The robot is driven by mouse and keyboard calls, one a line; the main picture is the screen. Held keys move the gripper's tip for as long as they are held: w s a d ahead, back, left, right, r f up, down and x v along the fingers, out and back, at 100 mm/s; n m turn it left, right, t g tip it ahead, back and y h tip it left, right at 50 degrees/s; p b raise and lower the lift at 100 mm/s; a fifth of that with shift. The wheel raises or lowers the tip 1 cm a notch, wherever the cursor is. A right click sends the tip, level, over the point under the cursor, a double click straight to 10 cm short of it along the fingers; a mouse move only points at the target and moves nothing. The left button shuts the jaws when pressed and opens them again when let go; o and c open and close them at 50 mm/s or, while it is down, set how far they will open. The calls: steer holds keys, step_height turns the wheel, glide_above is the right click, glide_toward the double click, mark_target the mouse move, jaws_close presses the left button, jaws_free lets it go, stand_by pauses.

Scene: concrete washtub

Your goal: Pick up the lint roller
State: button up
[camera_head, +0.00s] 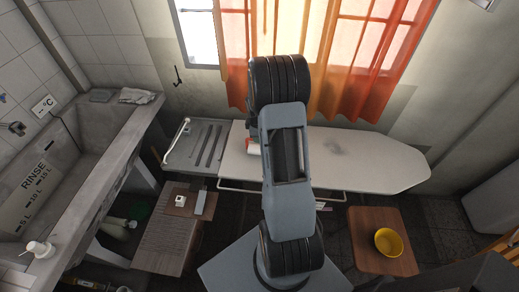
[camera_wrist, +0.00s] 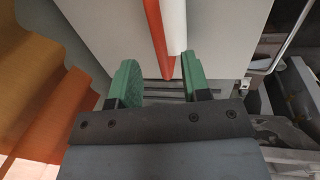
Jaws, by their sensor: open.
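A red-and-white object that looks like the lint roller (camera_head: 253,147) lies at the left part of the ironing board, partly hidden by my arm in the head view. In the wrist view, the lint roller (camera_wrist: 173,30) runs down from the top edge as a white and orange-red length, and its far part is cut off by the frame. My gripper (camera_wrist: 158,72) has green finger pads spread apart with nothing between them. The roller's lower end shows just beyond the gap between the fingertips. In the head view my arm hides most of the gripper.
The pale ironing board (camera_head: 350,158) stretches right, mostly bare. Orange curtains (camera_head: 360,60) hang close behind it. A concrete washtub (camera_head: 85,165) stands left.

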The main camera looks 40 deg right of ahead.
steer(key=shift+w+d+f+p, duration=0.15)
steer(key=shift+d+f+p, duration=0.05)
steer(key=shift+f, duration=1.1)
steer(key=shift+w+d+f+p, duration=0.15)
steer(key=shift+f, duration=1.1)
steer(key=shift+c, duration=0.3)
jaws_close()
